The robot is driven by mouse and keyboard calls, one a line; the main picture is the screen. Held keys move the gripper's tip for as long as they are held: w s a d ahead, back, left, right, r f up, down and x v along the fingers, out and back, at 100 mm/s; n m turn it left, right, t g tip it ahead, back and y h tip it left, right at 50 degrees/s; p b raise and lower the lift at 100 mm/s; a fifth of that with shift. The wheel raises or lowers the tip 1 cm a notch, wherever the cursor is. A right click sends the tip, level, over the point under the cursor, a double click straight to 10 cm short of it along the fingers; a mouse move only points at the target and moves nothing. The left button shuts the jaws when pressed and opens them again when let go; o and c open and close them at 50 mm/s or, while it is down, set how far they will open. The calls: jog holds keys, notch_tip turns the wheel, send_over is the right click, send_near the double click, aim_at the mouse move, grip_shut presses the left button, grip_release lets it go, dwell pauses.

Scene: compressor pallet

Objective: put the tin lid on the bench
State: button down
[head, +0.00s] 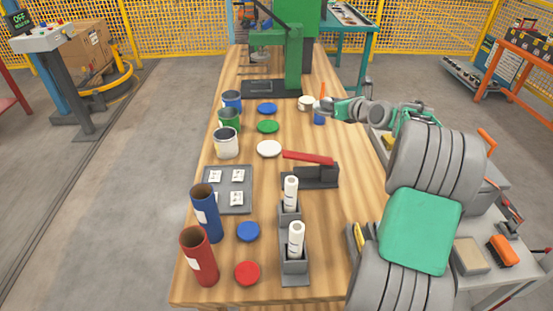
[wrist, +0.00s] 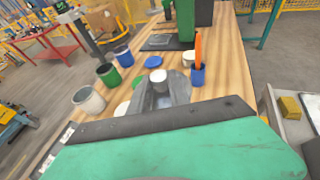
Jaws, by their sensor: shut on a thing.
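Three tin lids lie on the wooden bench (head: 330,210): blue (head: 267,108), green (head: 268,126) and white (head: 269,148). They lie beside open blue (head: 231,102), green (head: 229,120) and white (head: 226,144) tins. My gripper (head: 321,105) is over the bench's right side, near a blue cup (head: 319,118). In the wrist view it is shut on a small white thing (wrist: 157,76) at its fingertips. I cannot tell whether this is a lid. The gripper partly hides the white lid (wrist: 122,108) there.
A green press (head: 293,60) stands at the back. A cream round thing (wrist: 188,59) is near the cup, which holds an orange-handled tool (wrist: 198,46). A red-handled device (head: 318,174), a grey tray (head: 229,205) and tubes (head: 205,212) occupy the front. Bare wood shows along the right.

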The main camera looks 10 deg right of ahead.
notch_tip(320, 180, down, 7)
jog(key=b, duration=0.6)
send_over(306, 137)
jog(key=f, duration=0.9)
jog(key=shift+s+a+f, duration=0.1)
jog(key=shift+s+f, duration=0.1)
jog(key=shift+s, duration=0.05)
jog(key=shift+w+f, duration=0.2)
jog(key=shift+f, duration=1.55)
jog(key=shift+f, duration=0.25)
jog(key=c, duration=1.2)
grip_release()
jog(key=shift+r, duration=0.1)
jog(key=shift+c, duration=0.2)
